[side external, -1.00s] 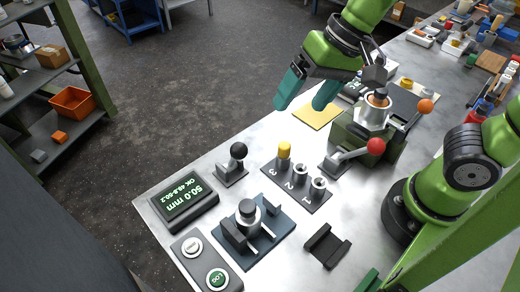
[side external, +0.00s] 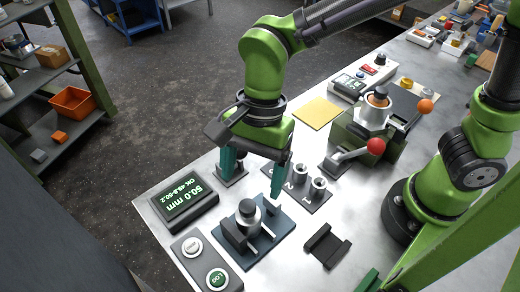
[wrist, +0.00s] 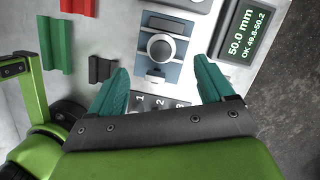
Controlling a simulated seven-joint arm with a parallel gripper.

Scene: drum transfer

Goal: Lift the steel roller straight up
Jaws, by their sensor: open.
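The steel roller (side external: 248,213), a silver cylinder with a dark knob-like top, stands upright in the blue gauge fixture (side external: 279,236). In the wrist view the roller (wrist: 161,46) shows from above, near the top middle, with the fixture (wrist: 172,74) around it. My gripper (side external: 253,180) has teal fingers spread apart and empty, above and behind the roller in the side view. In the wrist view my gripper (wrist: 160,68) has its fingertips to either side of and just below the roller's picture position. No contact with the roller shows.
The display (side external: 184,198) reads 50.0 mm, OK 49.8-50.2. A two-button box (side external: 205,262) sits in front of the fixture. The numbered rack (side external: 313,200) is partly behind my gripper. A black bracket (side external: 327,246) lies to the right. A red-knobbed lever (side external: 375,146) stands farther back.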

